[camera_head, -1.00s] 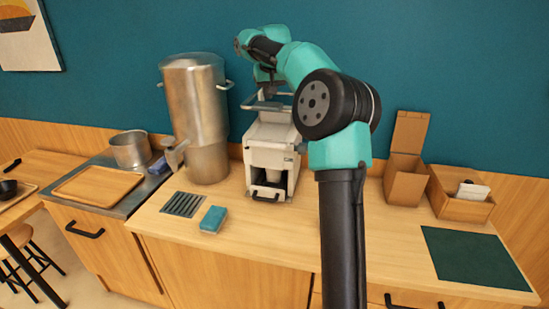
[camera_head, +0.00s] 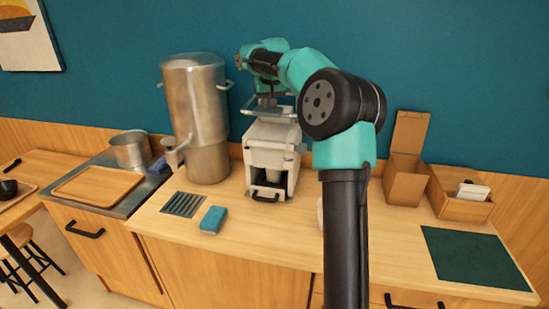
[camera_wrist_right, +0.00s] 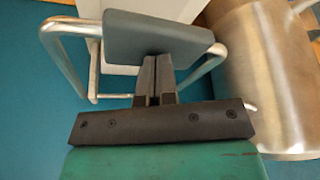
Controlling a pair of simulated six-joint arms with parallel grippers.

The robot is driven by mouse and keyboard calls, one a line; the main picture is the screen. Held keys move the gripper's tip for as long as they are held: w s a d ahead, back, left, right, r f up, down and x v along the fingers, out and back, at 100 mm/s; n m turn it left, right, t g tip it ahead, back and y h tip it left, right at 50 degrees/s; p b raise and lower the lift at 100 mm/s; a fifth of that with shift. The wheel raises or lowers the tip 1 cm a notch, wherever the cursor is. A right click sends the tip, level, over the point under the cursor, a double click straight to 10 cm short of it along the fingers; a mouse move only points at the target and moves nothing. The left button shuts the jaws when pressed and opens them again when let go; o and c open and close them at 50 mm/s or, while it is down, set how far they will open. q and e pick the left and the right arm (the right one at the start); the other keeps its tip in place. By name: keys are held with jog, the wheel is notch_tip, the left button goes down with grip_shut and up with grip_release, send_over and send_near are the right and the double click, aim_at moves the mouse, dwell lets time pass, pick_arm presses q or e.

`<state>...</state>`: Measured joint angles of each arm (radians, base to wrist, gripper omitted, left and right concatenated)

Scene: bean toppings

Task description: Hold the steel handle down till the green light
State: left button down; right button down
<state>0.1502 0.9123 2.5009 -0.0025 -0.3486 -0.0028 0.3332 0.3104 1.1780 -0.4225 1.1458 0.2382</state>
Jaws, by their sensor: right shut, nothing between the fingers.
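The white machine (camera_head: 272,150) stands on the counter beside the big steel urn. Its steel handle (camera_head: 251,108) is a bent bar at the top. In the right wrist view, the steel bar (camera_wrist_right: 70,62) carries a dark grey grip (camera_wrist_right: 150,35). My right gripper (camera_head: 268,101) is over the handle from above. In the right wrist view my right gripper (camera_wrist_right: 155,62) is shut with its tips at the grip's edge; they appear to touch it, with nothing held between them. No lit green light shows. My left gripper is not in view.
The steel urn (camera_head: 198,110) with its tap stands close left of the machine. A blue sponge (camera_head: 213,219) and drain grate (camera_head: 185,204) lie in front. Cardboard boxes (camera_head: 403,180) stand right. My right arm hides part of the counter.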

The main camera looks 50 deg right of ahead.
jog(key=shift+f, duration=2.85)
jog(key=shift+r, duration=6.15)
